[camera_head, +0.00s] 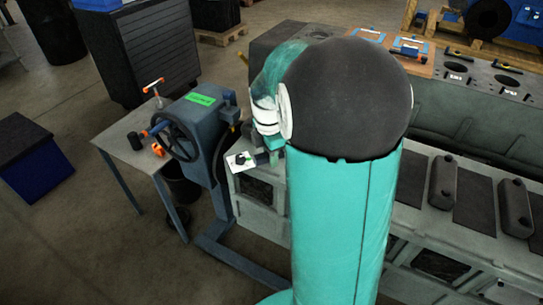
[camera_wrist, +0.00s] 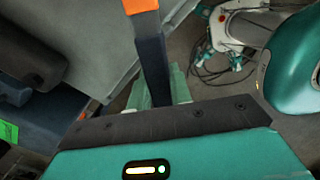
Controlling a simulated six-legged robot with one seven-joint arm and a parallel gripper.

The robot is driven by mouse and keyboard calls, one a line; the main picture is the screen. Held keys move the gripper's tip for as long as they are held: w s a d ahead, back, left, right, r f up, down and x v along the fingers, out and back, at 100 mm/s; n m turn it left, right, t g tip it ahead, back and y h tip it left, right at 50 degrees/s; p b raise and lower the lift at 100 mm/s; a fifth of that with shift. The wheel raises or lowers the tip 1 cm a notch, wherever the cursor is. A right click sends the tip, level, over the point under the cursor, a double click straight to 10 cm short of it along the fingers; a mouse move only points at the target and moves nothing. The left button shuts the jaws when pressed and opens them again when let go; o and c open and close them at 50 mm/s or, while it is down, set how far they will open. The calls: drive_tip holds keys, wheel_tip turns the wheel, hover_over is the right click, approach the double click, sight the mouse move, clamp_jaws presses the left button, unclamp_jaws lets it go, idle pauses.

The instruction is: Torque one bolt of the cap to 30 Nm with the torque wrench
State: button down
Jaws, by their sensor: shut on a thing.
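My gripper (camera_wrist: 160,98) is shut on a dark blue bar-shaped tool (camera_wrist: 152,65) with an orange part (camera_wrist: 140,6) at the top edge of the wrist view. It looks like the torque wrench, but its far end is out of frame. In the head view my arm covers the middle of the picture, and my gripper (camera_head: 268,155) shows only in part beside the engine block (camera_head: 262,188). I cannot make out the cap or its bolts in either view.
A side table (camera_head: 128,157) holds several orange-tipped tools. A dark cabinet (camera_head: 155,45) stands behind.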

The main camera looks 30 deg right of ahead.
drive_tip(key=shift+w, duration=0.3)
drive_tip(key=shift+w+m, duration=0.25)
drive_tip(key=shift+m, duration=0.05)
idle(0.4)
drive_tip(key=shift+w+d, duration=0.15)
drive_tip(key=shift+w, duration=0.2)
drive_tip(key=shift+w+m, duration=0.1)
drive_tip(key=shift+m, duration=0.2)
drive_tip(key=shift+w, duration=0.2)
drive_tip(key=shift+w+d+m, duration=0.1)
drive_tip(key=shift+w+m, duration=0.05)
drive_tip(key=shift+m, duration=0.15)
drive_tip(key=shift+w+d, duration=0.1)
drive_tip(key=shift+w, duration=0.1)
idle(0.3)
